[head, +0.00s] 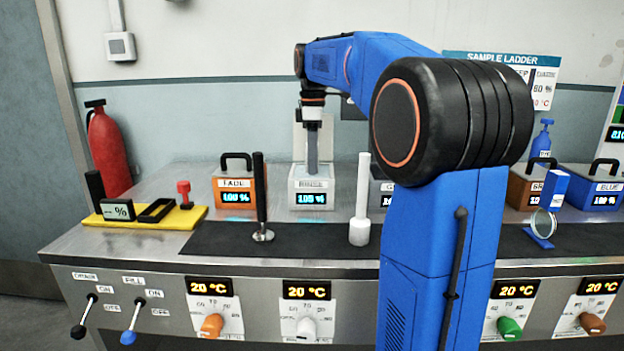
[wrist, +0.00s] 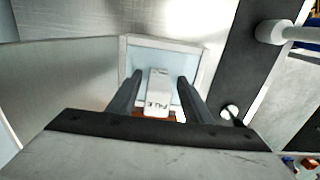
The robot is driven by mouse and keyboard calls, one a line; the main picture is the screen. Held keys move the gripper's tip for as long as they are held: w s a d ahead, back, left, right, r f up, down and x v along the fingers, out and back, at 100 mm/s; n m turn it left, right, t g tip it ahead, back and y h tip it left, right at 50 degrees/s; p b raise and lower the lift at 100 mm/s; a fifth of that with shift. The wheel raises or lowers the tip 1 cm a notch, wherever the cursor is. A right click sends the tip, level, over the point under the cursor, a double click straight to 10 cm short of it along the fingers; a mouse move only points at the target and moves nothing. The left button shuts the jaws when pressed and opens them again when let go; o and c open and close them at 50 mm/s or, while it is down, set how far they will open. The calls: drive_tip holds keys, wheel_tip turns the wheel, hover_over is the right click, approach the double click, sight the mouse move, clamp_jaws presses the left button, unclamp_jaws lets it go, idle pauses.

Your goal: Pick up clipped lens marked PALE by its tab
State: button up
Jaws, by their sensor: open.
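A white block-like tab marked PALE (wrist: 158,92) shows in the wrist view, inside the pale-rimmed open tank (wrist: 203,60). My gripper (wrist: 158,88) is open, with one dark finger on each side of the tab and a narrow gap on both sides. In the head view my gripper (head: 312,165) points straight down into the white module (head: 312,184), whose label seems to read RINSE. The tab is not visible there. The lens below the tab is hidden; a bit of orange shows under the tab's near end.
An orange FADE module (head: 240,190) stands left of the white one. A black-handled rod (head: 262,200) and a white rod (head: 361,200) stand on the dark mat (head: 310,238) in front. A yellow tray (head: 150,222) lies far left. A lens on a blue stand (head: 541,225) stands right.

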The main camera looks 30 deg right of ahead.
drive_tip(key=shift+w+f, duration=0.2)
drive_tip(key=shift+f, duration=1.7)
drive_tip(key=shift+c, duration=0.3)
clamp_jaws()
drive_tip(key=shift+r, duration=0.15)
